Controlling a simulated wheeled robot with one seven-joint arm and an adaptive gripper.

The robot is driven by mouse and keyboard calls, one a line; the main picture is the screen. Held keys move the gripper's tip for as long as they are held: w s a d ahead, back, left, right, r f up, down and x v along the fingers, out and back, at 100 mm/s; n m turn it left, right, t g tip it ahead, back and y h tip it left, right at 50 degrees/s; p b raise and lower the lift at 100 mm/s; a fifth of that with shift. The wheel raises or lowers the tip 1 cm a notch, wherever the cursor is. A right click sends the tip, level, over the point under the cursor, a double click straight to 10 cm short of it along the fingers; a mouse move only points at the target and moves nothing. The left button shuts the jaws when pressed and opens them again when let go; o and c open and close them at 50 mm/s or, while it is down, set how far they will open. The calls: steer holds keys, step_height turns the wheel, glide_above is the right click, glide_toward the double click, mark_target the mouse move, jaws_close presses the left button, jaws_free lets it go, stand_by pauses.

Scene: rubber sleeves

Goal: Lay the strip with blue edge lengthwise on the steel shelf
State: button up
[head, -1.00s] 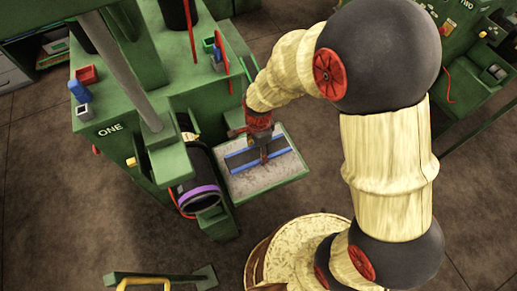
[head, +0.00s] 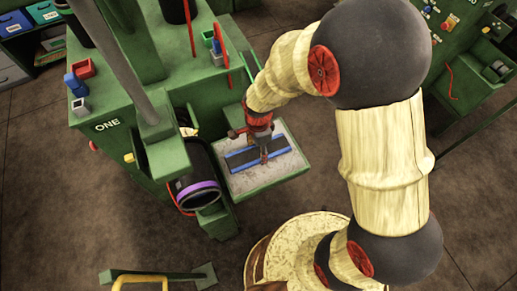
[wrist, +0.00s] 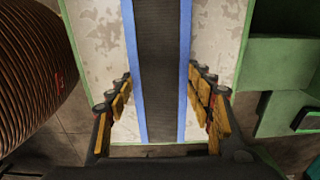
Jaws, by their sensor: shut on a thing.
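The dark strip with blue edges (head: 243,160) is over the pale, worn steel shelf (head: 285,172) with its green rim. In the wrist view the strip (wrist: 162,60) runs straight up the picture between my fingers, its blue lines parallel to the shelf's side edges. Whether the strip's underside touches the shelf cannot be told.
A black roller with a purple ring (head: 198,190) stands left of the shelf, and a ribbed brown roll (wrist: 35,70) shows in the wrist view. The green machine marked ONE (head: 120,145) rises behind. Brown floor lies open right of and before the shelf.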

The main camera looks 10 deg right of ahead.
steer(key=o, duration=1.2)
steer(key=shift+o, duration=0.4)
step_height(320, 180, up, 12)
